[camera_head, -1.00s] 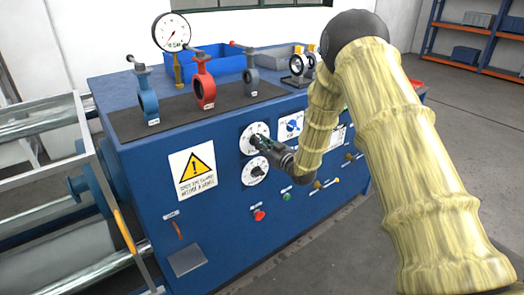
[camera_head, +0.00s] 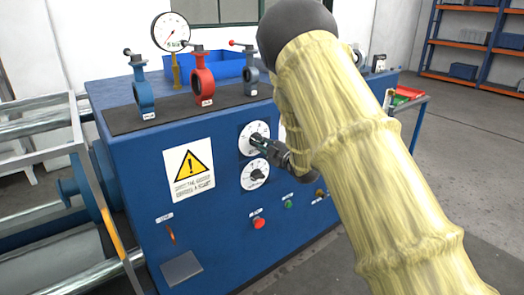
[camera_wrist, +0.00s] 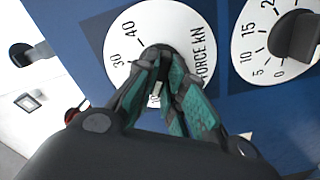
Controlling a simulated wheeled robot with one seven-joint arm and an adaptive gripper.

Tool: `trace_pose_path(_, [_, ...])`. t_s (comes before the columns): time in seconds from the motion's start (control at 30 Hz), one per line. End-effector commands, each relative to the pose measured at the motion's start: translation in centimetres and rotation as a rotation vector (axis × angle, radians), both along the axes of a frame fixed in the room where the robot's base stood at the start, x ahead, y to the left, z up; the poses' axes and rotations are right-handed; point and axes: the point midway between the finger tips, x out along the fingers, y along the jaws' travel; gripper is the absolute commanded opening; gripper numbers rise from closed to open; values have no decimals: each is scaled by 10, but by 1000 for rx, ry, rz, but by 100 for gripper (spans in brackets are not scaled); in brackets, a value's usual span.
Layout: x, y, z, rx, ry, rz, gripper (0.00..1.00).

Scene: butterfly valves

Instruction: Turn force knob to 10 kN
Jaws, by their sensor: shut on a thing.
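The force knob sits at the middle of a round white dial (camera_wrist: 130,28) lettered "FORCE kN"; in the wrist view the marks 30 and 40 are readable. The same dial (camera_head: 247,131) is the upper of two on the blue front panel in the head view. My gripper (camera_wrist: 166,62) is shut on the dark knob at the dial's centre, with green-padded fingers on either side. In the head view my gripper (camera_head: 258,143) reaches it from the right. The fingers hide most of the knob and the lower dial marks, so I cannot tell its setting.
A second dial (camera_head: 255,175) with a black knob is just below; in the wrist view it (camera_wrist: 262,38) is at right. A red button (camera_head: 258,223) and green button (camera_head: 288,204) sit lower. Blue, red and grey valves (camera_head: 203,82) stand on top.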

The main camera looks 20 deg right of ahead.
Motion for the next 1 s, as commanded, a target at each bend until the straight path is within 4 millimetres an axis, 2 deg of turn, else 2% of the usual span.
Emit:
trace_pose_path(0.4, [0,0,-2,-156,-53,1,0])
trace_pose_path(0.9, [-1,0,-2,-172,-59,1,0])
trace_pose_path(0.93, [-1,0,-2,-172,-59,1,13])
trace_pose_path(1.0, [0,0,-2,-172,-59,1,26])
